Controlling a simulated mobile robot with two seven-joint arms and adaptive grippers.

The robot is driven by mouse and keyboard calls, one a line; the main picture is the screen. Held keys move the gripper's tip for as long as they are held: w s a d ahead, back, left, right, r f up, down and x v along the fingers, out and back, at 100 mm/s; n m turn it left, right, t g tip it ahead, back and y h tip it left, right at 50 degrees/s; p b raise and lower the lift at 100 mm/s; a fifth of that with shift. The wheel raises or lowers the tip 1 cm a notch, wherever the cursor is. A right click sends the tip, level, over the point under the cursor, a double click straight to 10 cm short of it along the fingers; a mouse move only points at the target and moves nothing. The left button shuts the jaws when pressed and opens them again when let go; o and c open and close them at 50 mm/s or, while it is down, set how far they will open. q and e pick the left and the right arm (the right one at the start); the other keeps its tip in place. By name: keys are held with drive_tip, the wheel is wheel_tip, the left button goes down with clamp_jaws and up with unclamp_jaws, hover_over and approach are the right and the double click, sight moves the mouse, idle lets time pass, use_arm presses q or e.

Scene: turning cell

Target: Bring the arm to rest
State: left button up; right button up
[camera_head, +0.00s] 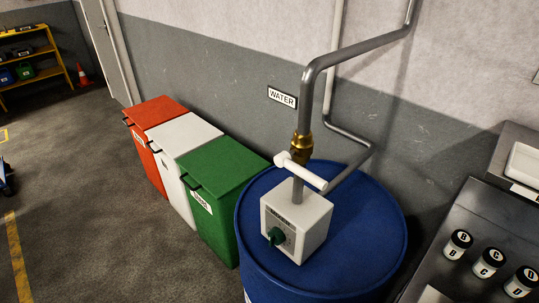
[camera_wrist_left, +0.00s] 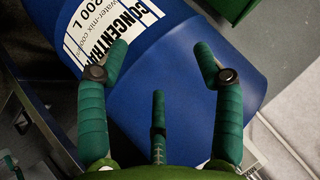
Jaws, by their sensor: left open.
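My left gripper (camera_wrist_left: 161,55) shows in the left wrist view. Its green fingers are spread apart with nothing between them, and a thinner green finger stands lower between them. The fingers are in front of the side of a blue drum (camera_wrist_left: 185,60) with a white concentrate label (camera_wrist_left: 110,25); the gap to it is hard to judge. No gripper or arm shows in the head view. My right gripper is in neither view.
The blue drum (camera_head: 375,215) carries a white box (camera_head: 297,222) with a green knob, under a water pipe (camera_head: 310,90). Red (camera_head: 158,108), white (camera_head: 184,131) and green (camera_head: 220,162) bins stand left of it. Three lidded jars (camera_head: 488,262) sit at right. The left floor is mostly clear.

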use_arm(q)
drive_tip(key=s+f+n+g+y, duration=0.1)
drive_tip(key=s+f+n+g, duration=0.1)
drive_tip(key=s+f, duration=0.4)
drive_tip(key=s+a+f+n+g+y+b, duration=0.1)
drive_tip(key=s+f+g, duration=0.3)
drive_tip(key=s, duration=0.9)
drive_tip(key=s+a+f+n+g+y, duration=0.1)
drive_tip(key=s+f+n+g, duration=0.2)
drive_tip(key=s+f, duration=0.4)
drive_tip(key=s+n, duration=0.1)
drive_tip(key=s, duration=0.2)
drive_tip(key=shift+s+f, duration=0.3)
drive_tip(key=shift+f, duration=0.1)
